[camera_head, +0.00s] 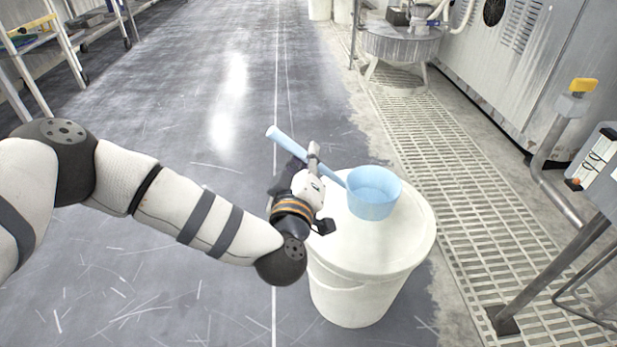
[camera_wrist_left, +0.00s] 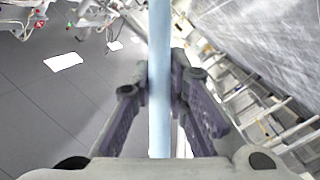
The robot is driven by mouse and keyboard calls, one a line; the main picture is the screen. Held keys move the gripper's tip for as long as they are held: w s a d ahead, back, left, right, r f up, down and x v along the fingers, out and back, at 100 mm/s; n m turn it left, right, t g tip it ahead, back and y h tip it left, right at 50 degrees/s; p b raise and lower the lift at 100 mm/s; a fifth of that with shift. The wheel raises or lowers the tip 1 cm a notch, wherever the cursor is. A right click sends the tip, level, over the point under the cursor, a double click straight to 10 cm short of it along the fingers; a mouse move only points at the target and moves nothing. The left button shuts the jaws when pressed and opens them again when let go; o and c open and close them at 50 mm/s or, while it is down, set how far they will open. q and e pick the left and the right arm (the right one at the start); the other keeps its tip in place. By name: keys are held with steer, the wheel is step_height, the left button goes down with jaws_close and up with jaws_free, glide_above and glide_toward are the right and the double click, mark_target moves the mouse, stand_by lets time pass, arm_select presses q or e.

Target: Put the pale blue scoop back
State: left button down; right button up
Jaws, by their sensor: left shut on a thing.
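The pale blue scoop (camera_head: 372,195) has a round cup and a long straight handle. Its cup is over the white lid (camera_head: 365,245) of a white bucket (camera_head: 352,295); I cannot tell whether it touches the lid. The handle slants up to the left, its end past the lid's edge. My left gripper (camera_head: 312,172) is shut on the handle, hiding its middle part. In the left wrist view the handle (camera_wrist_left: 159,50) runs upright between the two fingers of the left gripper (camera_wrist_left: 160,95). My right gripper is not in view.
A floor grating (camera_head: 455,200) runs along the right of the bucket. A metal post with a yellow top (camera_head: 583,86) and pipes stand at the right. A round grey table (camera_head: 400,43) is at the back. The scratched grey floor on the left is clear up to the shelving (camera_head: 60,35).

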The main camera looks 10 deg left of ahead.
arm_select(q)
steer(key=f, duration=0.2)
steer(key=f+b, duration=0.1)
steer(key=shift+w+a+f, duration=0.1)
steer(key=shift+w+f, duration=0.1)
steer(key=shift+f, duration=0.2)
steer(key=c, duration=1.6)
jaws_free()
steer(key=shift+o, duration=0.2)
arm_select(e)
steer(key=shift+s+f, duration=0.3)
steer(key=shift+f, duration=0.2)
arm_select(q)
steer(key=s+d+p, duration=0.1)
steer(key=s+p, duration=0.2)
steer(key=s, duration=0.9)
steer(key=shift+r+p, duration=0.25)
steer(key=shift+p, duration=0.15)
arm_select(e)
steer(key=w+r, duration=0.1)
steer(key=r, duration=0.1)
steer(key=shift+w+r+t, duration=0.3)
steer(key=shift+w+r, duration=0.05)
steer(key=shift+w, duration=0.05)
